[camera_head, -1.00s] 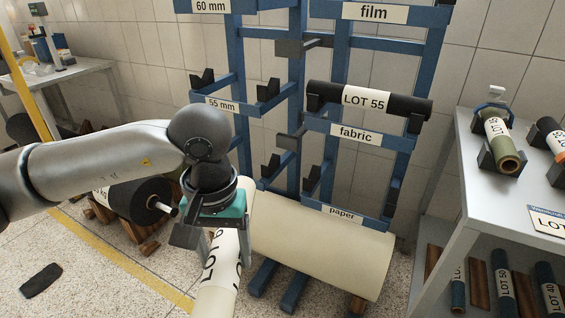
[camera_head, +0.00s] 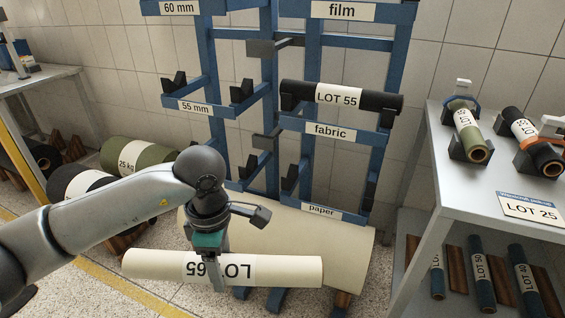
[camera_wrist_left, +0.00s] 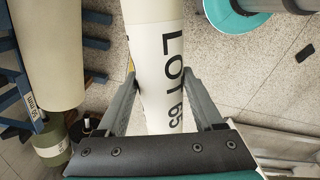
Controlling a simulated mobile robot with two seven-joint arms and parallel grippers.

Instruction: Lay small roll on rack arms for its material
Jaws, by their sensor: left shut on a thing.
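My left gripper (camera_head: 212,262) is shut around the middle of a small cream roll (camera_head: 150,264) marked LOT 65. In the head view the roll is held level, crosswise, in front of the rack's foot. The left wrist view shows the roll (camera_wrist_left: 158,50) between the fingers (camera_wrist_left: 160,95). The blue rack (camera_head: 262,110) has black-tipped arms. The bay labelled paper (camera_head: 321,211) is low, with an empty cradle (camera_head: 290,179) at its left; its right side is dark and hard to make out. The fabric bay (camera_head: 329,131) holds a black roll (camera_head: 378,101) marked LOT 55. My right gripper is out of view.
A big cream roll (camera_head: 330,245) lies on the floor under the rack, behind the held roll. A grey table (camera_head: 480,185) with rolls and a LOT 25 card (camera_head: 530,209) stands at right. Wrapped rolls (camera_head: 135,153) lie at left. The 55 mm arms (camera_head: 174,88) are empty.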

